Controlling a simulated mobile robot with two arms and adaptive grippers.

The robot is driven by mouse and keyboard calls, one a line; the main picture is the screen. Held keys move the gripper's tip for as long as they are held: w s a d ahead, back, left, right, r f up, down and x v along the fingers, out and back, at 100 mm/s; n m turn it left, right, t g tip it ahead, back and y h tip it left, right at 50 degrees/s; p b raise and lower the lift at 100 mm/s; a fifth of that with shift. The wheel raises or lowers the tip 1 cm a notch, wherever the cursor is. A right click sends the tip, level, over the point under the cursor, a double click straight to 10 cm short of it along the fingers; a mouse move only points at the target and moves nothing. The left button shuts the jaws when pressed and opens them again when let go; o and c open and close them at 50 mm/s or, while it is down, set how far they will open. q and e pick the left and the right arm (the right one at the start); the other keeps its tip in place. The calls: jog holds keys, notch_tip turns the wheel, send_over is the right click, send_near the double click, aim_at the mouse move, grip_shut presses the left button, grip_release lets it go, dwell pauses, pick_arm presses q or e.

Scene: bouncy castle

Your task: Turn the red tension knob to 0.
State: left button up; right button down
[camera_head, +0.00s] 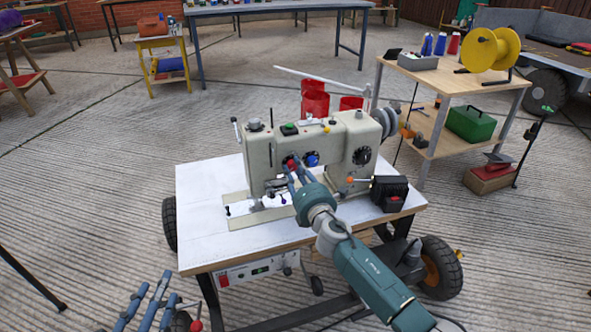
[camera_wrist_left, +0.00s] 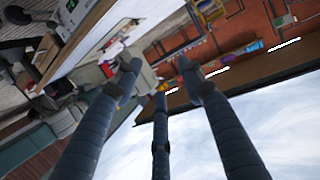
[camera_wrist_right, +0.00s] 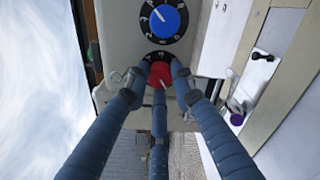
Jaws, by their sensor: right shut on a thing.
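The red tension knob (camera_wrist_right: 160,74) sits on the front of the grey sewing machine (camera_head: 335,140), with a dark numbered dial partly showing behind it. In the head view the red knob (camera_head: 291,163) is mostly covered by my fingers. My right gripper (camera_head: 296,172) has its blue fingers closed around the red knob, and they also show in the right wrist view (camera_wrist_right: 160,76). The number the knob points to is hard to read. My left gripper (camera_head: 150,298) is at the lower left, clear of the machine, with its fingers spread and empty in the left wrist view (camera_wrist_left: 165,75).
A blue knob (camera_wrist_right: 165,19) on a numbered dial sits right beside the red one. The machine stands on a wheeled white table (camera_head: 205,205). A black box (camera_head: 388,192) is at the table's right. A wooden shelf (camera_head: 450,85) with a yellow spool (camera_head: 483,52) stands behind.

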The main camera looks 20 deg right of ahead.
pick_arm(q)
jog(key=shift+s+a+f+g, duration=0.15)
jog(key=shift+s+f+g, duration=0.15)
jog(key=shift+f, duration=0.25)
jog(key=shift+s+a+f+g, duration=0.2)
jog(key=shift+f+g, duration=0.1)
jog(key=shift+f, duration=0.25)
pick_arm(e)
jog(key=shift+a+f+n, duration=0.1)
jog(key=shift+a+n, duration=0.15)
jog(key=shift+n, duration=0.4)
jog(key=shift+a+f+n, duration=0.1)
jog(key=shift+a+n, duration=0.1)
jog(key=shift+n, duration=0.45)
jog(key=shift+s, duration=0.1)
jog(key=c, duration=1.8)
grip_release()
jog(key=shift+f, duration=0.1)
jog(key=o, duration=0.3)
pick_arm(q)
jog(key=shift+a, duration=0.1)
pick_arm(e)
jog(key=shift+o, duration=0.2)
jog(key=shift+d, duration=0.1)
jog(key=shift+s+d, duration=0.15)
jog(key=shift+s, duration=0.25)
jog(key=s, duration=1.1)
